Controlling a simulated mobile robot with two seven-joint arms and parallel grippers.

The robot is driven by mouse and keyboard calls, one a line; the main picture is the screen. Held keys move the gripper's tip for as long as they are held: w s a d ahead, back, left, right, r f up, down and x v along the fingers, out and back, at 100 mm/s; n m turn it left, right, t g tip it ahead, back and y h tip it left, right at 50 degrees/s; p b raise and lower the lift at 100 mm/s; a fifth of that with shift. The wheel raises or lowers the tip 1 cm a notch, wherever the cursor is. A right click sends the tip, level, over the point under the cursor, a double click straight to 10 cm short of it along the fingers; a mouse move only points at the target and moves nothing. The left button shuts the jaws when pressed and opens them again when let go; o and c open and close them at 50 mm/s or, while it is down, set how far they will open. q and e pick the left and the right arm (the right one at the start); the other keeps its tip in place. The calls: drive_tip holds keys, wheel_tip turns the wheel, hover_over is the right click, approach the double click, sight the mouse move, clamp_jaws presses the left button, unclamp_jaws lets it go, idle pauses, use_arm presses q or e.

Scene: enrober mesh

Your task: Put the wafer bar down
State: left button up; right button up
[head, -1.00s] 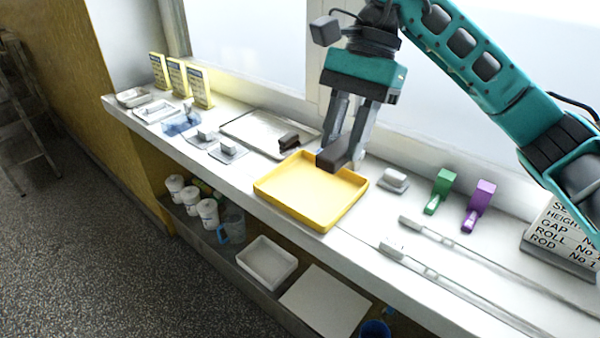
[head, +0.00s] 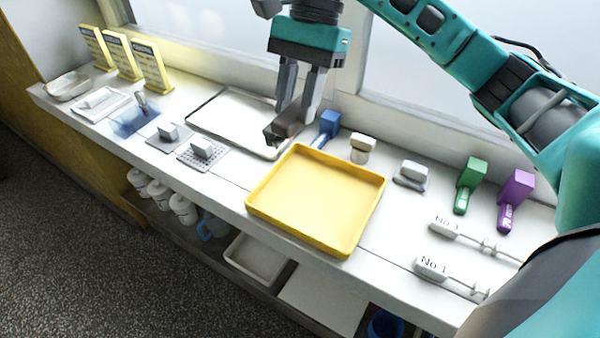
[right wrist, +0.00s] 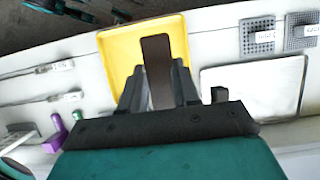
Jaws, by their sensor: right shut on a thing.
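My right gripper (head: 296,116) is shut on a dark brown wafer bar (head: 286,123), near the gap between the metal tray (head: 232,108) and the yellow tray (head: 315,195). In the right wrist view the bar (right wrist: 158,72) points out from between the fingers and overlaps the yellow tray (right wrist: 118,50). A second dark bar (head: 271,138) shows at the metal tray's right end, partly hidden by the held one; it also shows in the right wrist view (right wrist: 219,95). The yellow tray is empty. I cannot tell the held bar's exact height. My left gripper is not in view.
A blue-handled tool (head: 329,124), a white pot (head: 361,148) and a grey block (head: 411,174) stand behind the yellow tray. Green (head: 470,180) and purple (head: 515,195) tools stand to the right. Perforated plates (head: 203,153) lie left. The counter's front edge is close to the yellow tray.

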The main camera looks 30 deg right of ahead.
sight(293, 190)
wheel_tip(293, 190, down, 15)
idle(0.4)
drive_tip(key=shift+f+b, duration=0.25)
drive_tip(key=shift+b, duration=0.25)
drive_tip(key=o, duration=0.8)
drive_tip(key=shift+r, duration=0.1)
drive_tip(key=v, duration=1.2)
drive_tip(key=shift+r, duration=0.2)
drive_tip(key=shift+s, duration=0.1)
